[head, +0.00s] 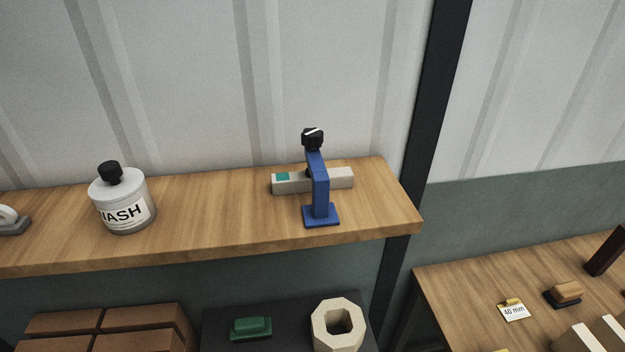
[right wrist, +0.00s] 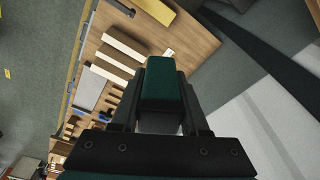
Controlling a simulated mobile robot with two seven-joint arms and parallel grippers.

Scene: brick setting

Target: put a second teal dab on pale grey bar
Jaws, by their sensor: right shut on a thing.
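The pale grey bar (head: 340,178) lies along the back of the wooden shelf. One teal dab (head: 282,176) shows on its left end. A blue clamp (head: 320,192) with a black knob stands in front of the bar's middle and hides part of it. In the right wrist view my right gripper (right wrist: 162,108) is shut on a dark green block (right wrist: 162,75). What is on the block's far face is hidden. Neither gripper shows in the head view, and my left gripper is in no view.
A white bottle labelled "WASH" (head: 125,205) stands left on the shelf. Below are brown bricks (head: 105,325), a green object (head: 250,327) and a cream octagonal ring (head: 338,326). A lower table (head: 460,290) at right holds several items. The shelf between bottle and clamp is clear.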

